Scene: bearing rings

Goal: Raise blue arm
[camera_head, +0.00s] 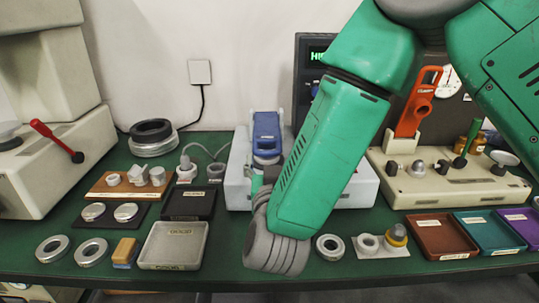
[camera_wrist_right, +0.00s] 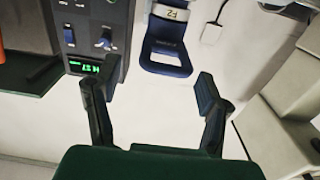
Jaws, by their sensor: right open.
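The blue arm (camera_head: 266,135) is a blue lever with a looped end, standing upright on a pale grey machine (camera_head: 238,170) at the middle of the bench. In the right wrist view the blue arm (camera_wrist_right: 166,58) shows as a loop with a light label, at the top centre. My right gripper (camera_wrist_right: 146,88) is open, its two dark fingers spread on either side of the loop's line with nothing between them. The loop appears beyond the fingertips, apart from them. In the head view my green right forearm hides most of that gripper and part of the machine. My left gripper is not in view.
A red-orange lever (camera_head: 416,103) stands on a beige panel (camera_head: 440,190) at the right. A red-handled machine (camera_head: 50,160) is at the left. Trays, including a grey one (camera_head: 174,246), and metal rings (camera_head: 52,249) line the front. A dark display unit (camera_head: 308,60) stands behind.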

